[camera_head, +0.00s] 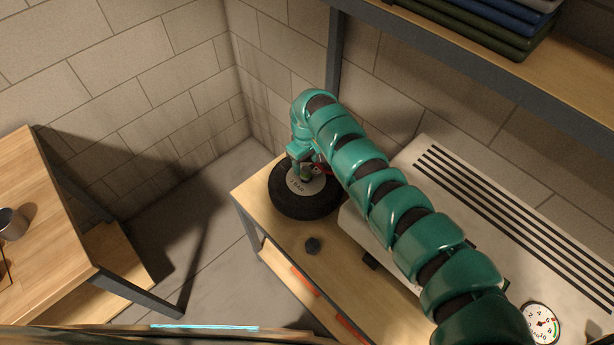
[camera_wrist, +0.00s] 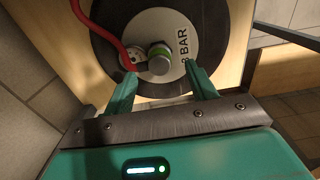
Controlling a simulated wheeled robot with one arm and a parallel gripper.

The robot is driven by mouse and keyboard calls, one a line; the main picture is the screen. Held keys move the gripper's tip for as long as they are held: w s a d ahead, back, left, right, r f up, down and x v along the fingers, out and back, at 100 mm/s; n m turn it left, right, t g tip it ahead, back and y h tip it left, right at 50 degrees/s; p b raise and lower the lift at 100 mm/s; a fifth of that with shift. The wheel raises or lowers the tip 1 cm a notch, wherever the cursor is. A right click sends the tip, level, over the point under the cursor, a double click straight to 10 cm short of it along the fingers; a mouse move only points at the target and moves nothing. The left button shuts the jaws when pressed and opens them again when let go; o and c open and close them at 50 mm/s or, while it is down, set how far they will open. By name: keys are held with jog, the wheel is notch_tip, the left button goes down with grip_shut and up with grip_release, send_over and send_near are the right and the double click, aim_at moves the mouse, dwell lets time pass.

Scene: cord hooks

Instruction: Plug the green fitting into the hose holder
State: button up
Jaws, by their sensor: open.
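The green fitting (camera_wrist: 160,59) shows in the wrist view as a grey metal end with a green band. It is over the pale disc (camera_wrist: 185,22) of a black tyre, and a red hose (camera_wrist: 92,22) runs close to its left. My gripper (camera_wrist: 160,70) is open, with one teal finger on each side of the fitting; I cannot tell whether they touch it. In the head view my gripper (camera_head: 304,172) points down over the tyre (camera_head: 305,207) and hides most of the fitting. I cannot make out the hose holder for certain.
The tyre lies at the left end of a wooden bench (camera_head: 284,236). A pale slotted machine (camera_head: 430,165) with a gauge (camera_head: 541,321) is to the right. A shelf (camera_head: 560,62) with folded cloths hangs above. Another table (camera_head: 60,215) stands left.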

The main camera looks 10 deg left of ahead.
aim_at(306, 169)
notch_tip(306, 169, down, 5)
jog(key=b, duration=0.3)
jog(key=shift+r, duration=0.2)
jog(key=shift+c, duration=0.5)
dwell(0.5)
grip_shut()
jog(key=shift+r, duration=0.25)
jog(key=shift+r+p, duration=2.2)
jog(key=shift+r, duration=0.65)
